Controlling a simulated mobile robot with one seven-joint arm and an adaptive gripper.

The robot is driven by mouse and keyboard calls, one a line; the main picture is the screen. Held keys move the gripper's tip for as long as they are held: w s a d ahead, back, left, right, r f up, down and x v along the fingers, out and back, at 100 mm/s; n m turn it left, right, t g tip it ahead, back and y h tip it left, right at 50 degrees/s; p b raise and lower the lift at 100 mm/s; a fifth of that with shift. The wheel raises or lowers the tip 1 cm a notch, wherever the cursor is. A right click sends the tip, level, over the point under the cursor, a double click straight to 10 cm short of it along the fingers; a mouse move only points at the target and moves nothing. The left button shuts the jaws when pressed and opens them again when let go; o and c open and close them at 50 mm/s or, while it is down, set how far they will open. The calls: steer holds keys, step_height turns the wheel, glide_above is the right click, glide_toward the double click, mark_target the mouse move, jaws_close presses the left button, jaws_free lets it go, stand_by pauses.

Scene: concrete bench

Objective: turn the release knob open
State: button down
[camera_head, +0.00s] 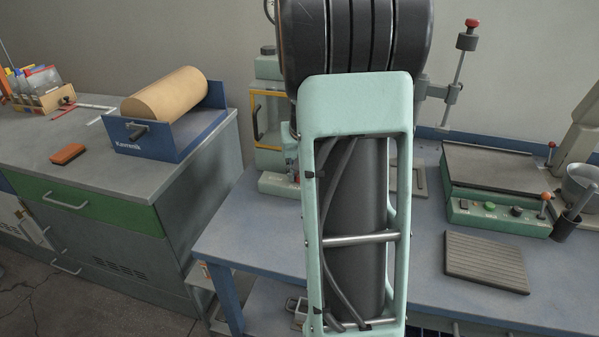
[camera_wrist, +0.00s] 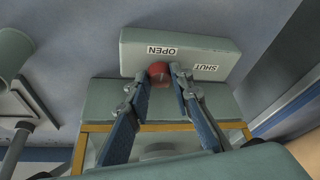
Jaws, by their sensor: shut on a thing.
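In the wrist view, a red knob (camera_wrist: 158,70) sits at the front of a pale green block. An OPEN label (camera_wrist: 161,50) is just above the knob, and a SHUT label (camera_wrist: 205,67) is to its right. The two blue fingers of my gripper (camera_wrist: 167,75) reach up to the knob and are shut on it, one on each side. Which way the knob is turned is hard to tell.
A blue cradle (camera_head: 180,140) with a tan roll (camera_head: 166,95) stands on the left cabinet. A green control box (camera_head: 497,212) and a ribbed mat (camera_head: 486,262) lie on the bench at right. A lever (camera_head: 458,75) with a red knob rises behind.

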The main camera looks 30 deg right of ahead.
steer(key=c, duration=1.7)
jaws_free()
steer(key=shift+r, duration=0.1)
steer(key=v, duration=1.2)
steer(key=shift+a, duration=0.1)
